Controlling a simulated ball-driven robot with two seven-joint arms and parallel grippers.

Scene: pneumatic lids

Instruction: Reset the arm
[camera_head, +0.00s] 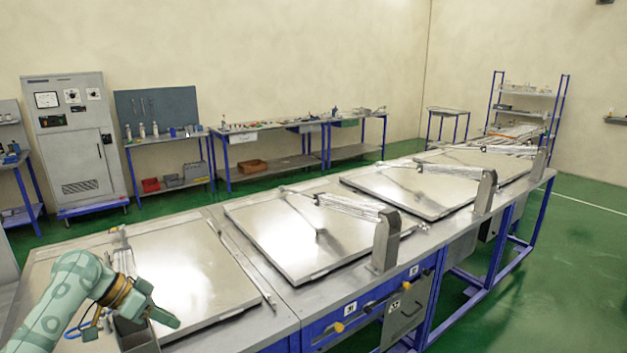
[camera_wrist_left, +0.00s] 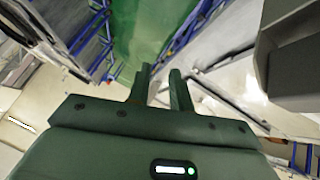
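My left gripper (camera_head: 160,303) is at the lower left of the head view, above the near end of the long metal bench (camera_head: 283,310), close to the nearest lid. In the left wrist view its two fingers (camera_wrist_left: 160,82) stand apart with an empty gap between them. The nearest flat metal lid (camera_head: 190,268) lies low on the bench beside the gripper; I cannot tell if they touch. A second lid (camera_head: 275,235) and a third lid (camera_head: 400,188) lie further along. My right arm and gripper are not in view.
A grey post (camera_head: 385,242) stands at the front edge of the bench by the second lid, with another post (camera_head: 486,192) further back. A grey control cabinet (camera_head: 78,150) and workbenches line the back wall. The green floor (camera_head: 590,240) at the right is clear.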

